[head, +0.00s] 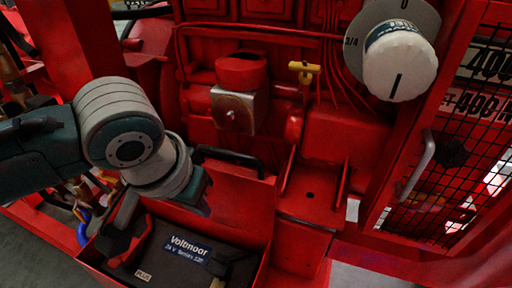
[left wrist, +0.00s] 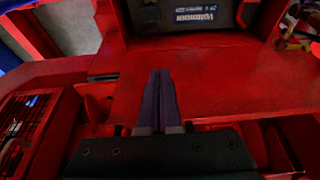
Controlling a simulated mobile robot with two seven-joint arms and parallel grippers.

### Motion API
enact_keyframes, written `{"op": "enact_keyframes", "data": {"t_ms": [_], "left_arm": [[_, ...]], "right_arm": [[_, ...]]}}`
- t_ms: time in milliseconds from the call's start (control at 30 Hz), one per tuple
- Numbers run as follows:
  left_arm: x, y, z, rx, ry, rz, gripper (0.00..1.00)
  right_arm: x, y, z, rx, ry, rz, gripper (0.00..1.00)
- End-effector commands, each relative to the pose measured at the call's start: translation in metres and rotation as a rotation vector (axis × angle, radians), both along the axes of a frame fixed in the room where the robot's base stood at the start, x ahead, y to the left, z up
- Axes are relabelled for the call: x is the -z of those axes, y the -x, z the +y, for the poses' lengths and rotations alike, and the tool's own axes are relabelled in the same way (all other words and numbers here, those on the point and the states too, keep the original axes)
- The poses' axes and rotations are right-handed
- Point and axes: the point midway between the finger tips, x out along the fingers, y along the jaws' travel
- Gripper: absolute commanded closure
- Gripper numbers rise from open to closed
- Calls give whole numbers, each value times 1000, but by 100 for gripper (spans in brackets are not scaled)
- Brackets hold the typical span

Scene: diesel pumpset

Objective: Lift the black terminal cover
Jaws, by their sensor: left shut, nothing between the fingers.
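The battery (head: 165,262), dark with a blue "Voltmoor" label, sits in a red tray at the bottom of the head view. A black terminal cover (head: 236,268) shows at its right end, dark against the dark battery. A red terminal cover (head: 128,243) is at its left end. My right gripper is not in view.
The red tray wall (head: 265,238) borders the battery on the right. A black handle bar (head: 230,158) lies behind the gripper. A mesh guard door (head: 450,150) and a white rotary knob (head: 400,62) stand at the right.

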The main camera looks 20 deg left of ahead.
Motion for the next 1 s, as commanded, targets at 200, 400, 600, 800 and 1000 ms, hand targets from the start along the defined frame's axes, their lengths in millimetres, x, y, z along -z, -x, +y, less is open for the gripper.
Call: {"op": "enact_keyframes", "data": {"t_ms": [200,400,600,800,1000], "left_arm": [[20,31,-5,18,5,57,100],[51,22,-6,15,7,56,100],[95,9,-7,16,6,54,100],[129,-1,-7,16,7,54,100],[145,-7,-7,17,6,53,100]], "right_arm": [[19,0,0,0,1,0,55],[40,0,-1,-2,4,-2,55],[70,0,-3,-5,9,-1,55],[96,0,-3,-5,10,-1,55],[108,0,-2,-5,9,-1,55]]}}
